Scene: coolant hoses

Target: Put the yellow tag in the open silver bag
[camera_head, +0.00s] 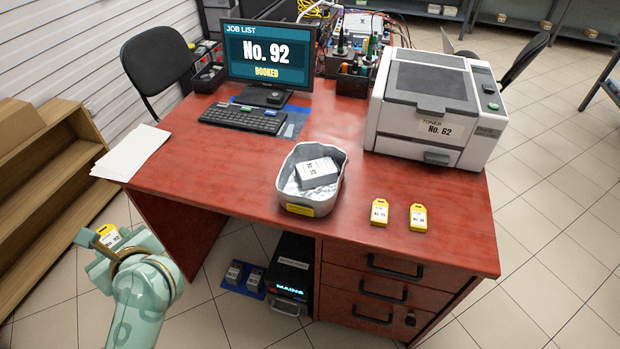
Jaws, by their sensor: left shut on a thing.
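My left gripper (104,246) is at the lower left, in front of and beside the desk's left front corner. It is shut on a yellow tag (109,237) with a white label that seems to read No. 92. The open silver bag (334,190) stands near the desk's front edge, to the right of the gripper and well apart from it. A grey box (317,171) with a white label lies inside the bag, and a yellow strip is on the bag's front. Two other yellow tags (379,212) (418,217) lie on the desk right of the bag. My right gripper is out of view.
Wooden shelves (40,170) stand left. Desk surface left of the bag is clear.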

